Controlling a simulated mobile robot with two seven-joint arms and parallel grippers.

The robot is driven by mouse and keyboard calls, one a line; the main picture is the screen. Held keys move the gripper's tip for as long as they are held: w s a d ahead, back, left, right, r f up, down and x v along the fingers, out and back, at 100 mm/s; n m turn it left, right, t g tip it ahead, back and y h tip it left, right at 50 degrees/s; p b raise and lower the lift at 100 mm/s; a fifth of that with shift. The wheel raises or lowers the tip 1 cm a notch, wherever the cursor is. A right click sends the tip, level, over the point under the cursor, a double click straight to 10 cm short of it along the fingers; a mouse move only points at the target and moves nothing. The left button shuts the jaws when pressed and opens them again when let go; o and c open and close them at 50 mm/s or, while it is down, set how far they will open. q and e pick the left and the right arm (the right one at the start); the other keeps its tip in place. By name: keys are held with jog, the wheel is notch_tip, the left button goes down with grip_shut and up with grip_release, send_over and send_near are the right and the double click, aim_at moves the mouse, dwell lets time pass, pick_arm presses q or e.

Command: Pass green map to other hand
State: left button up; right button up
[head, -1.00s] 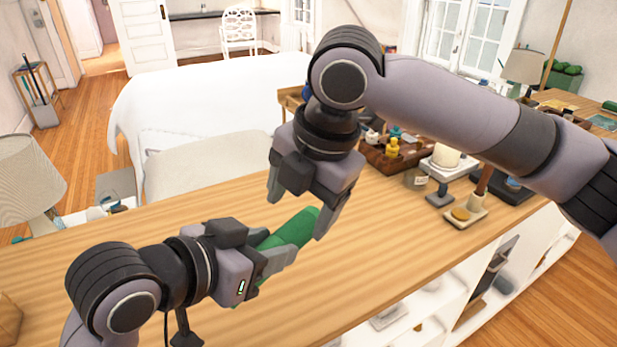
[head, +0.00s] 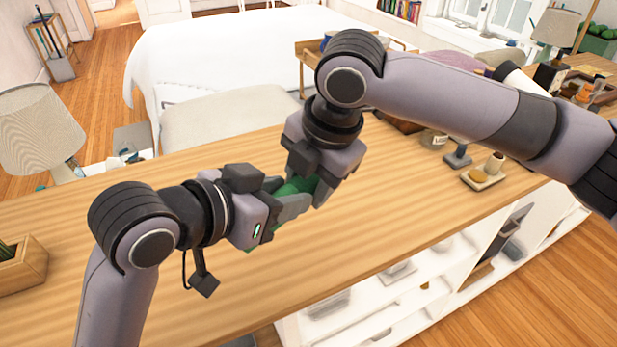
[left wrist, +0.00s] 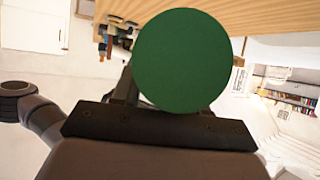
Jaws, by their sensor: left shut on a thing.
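The green map (head: 297,186) is a rolled green cylinder held above the wooden counter. My left gripper (head: 285,208) is shut on it from the lower left. The map's round green end (left wrist: 183,60) fills the middle of the left wrist view. My right gripper (head: 308,190) points down over the map's far end, with its fingers around it, close to the left gripper's fingers. Much of the map is hidden by both grippers, and I cannot tell whether the right fingers clamp it.
The wooden counter (head: 180,230) is mostly clear below the grippers. A small tray with a cup (head: 483,172) stands at its right part and a planter (head: 20,268) at its left edge. A lamp (head: 40,130) and a white bed (head: 220,65) are beyond.

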pick_arm(q)
jog(key=o, duration=1.1)
jog(key=shift+s+d, duration=0.15)
